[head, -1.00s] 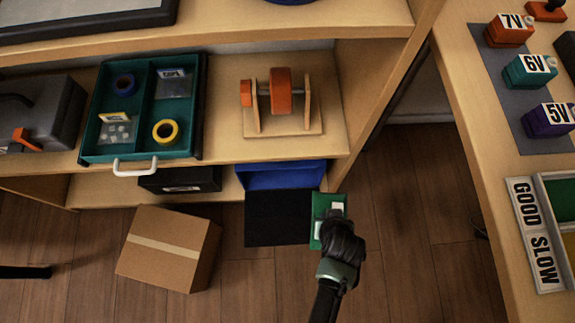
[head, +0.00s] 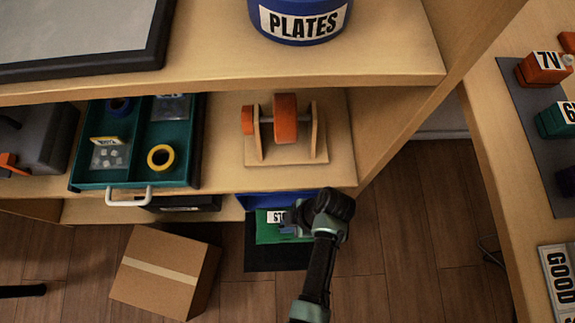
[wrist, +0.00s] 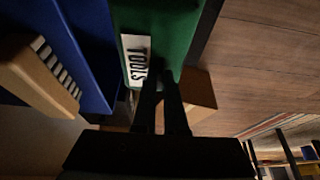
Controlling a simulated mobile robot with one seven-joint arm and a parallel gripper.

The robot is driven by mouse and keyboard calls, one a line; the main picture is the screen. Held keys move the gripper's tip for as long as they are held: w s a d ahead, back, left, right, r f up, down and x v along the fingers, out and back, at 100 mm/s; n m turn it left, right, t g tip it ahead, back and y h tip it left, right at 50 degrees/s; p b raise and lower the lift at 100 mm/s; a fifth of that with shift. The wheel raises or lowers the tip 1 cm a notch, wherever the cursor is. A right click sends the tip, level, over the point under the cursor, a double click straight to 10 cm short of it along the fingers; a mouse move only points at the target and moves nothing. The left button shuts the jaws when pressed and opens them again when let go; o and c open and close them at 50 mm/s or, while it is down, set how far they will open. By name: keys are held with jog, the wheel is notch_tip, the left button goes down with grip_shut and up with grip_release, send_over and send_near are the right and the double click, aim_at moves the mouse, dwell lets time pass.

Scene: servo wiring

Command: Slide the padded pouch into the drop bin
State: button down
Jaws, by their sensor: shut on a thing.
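The padded pouch is green with a white TOOLS label; in the head view the pouch (head: 266,236) lies over the black square in front of the blue bin. In the wrist view the pouch (wrist: 170,25) fills the top middle. My gripper (head: 292,222) is shut on the pouch's right part; in the wrist view its fingers (wrist: 165,85) meet the pouch by the label. The blue drop bin (head: 262,200) sits under the lower shelf, just behind the pouch. In the wrist view the bin (wrist: 88,45) is left of the pouch. Its inside is mostly hidden.
A black flat square (head: 275,262) lies before the bin. The lower shelf edge (head: 290,187) overhangs the bin. A cardboard box (head: 165,270) stands on the floor at left. A teal tray (head: 78,175) with a white handle juts out above. The floor at right is clear.

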jog(key=shift+f+b, duration=4.7)
jog(key=shift+b, duration=0.1)
jog(key=c, duration=0.9)
grip_release()
jog(key=shift+s+r, duration=0.1)
